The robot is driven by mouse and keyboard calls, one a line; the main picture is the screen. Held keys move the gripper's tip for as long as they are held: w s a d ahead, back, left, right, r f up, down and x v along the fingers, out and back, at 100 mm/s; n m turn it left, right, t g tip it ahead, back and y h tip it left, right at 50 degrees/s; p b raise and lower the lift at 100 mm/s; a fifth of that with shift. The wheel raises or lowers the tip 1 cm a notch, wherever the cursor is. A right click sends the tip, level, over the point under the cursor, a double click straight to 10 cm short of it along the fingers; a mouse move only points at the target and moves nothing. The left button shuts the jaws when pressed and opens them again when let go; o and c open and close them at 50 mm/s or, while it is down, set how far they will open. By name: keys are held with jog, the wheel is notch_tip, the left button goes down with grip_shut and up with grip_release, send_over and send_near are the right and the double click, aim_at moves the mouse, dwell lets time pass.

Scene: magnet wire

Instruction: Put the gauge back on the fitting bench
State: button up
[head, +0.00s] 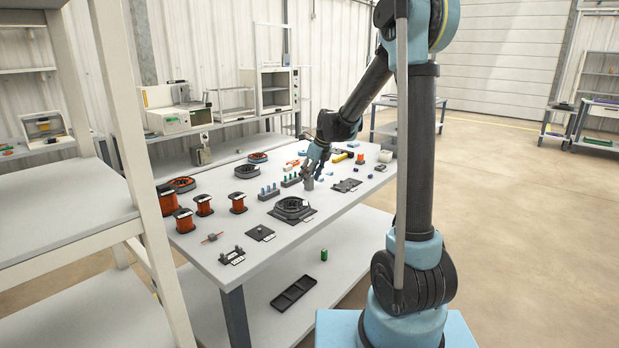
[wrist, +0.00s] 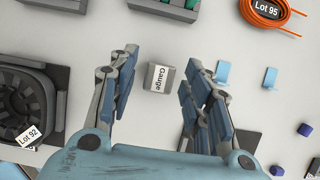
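The gauge (wrist: 159,78) is a small grey block with a white "Gauge" label in the wrist view. It appears between the two finger pads of my gripper (wrist: 162,72), with a gap on each side. My gripper is open and holds nothing. In the head view my gripper (head: 313,166) points down over the middle of the white bench (head: 195,242), and the grey gauge (head: 309,184) stands on the bench just below it. How far the fingers reach down beside the gauge is hard to tell. No label in view names the fitting bench.
A black ring-shaped part labelled "Lot 92" (wrist: 30,135) lies left of my fingers, and an orange coil labelled "Lot 95" (wrist: 267,12) lies at the upper right. Blue brackets (wrist: 222,72) lie close right. Copper spools (head: 205,204) stand on the bench's left; a shelf frame (head: 150,215) rises nearer.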

jog(key=v, duration=1.2)
jog(key=s+d+n+h, duration=0.1)
jog(key=s+d+n, duration=0.55)
jog(key=s, duration=0.35)
jog(key=s+d+f+n+h, duration=0.1)
jog(key=s+d+f+n, duration=0.3)
jog(key=s, duration=0.5)
jog(key=s+d+f+n, duration=0.4)
jog(key=s+f+n, duration=0.2)
jog(key=s+n, duration=0.3)
jog(key=s+d+f+n+h, duration=0.1)
jog(key=s+d+f+n, duration=0.4)
jog(key=s, duration=0.4)
jog(key=shift+s+f+n+g+h, duration=0.2)
jog(key=shift+f+n+g+h, duration=0.1)
jog(key=shift+n, duration=0.45)
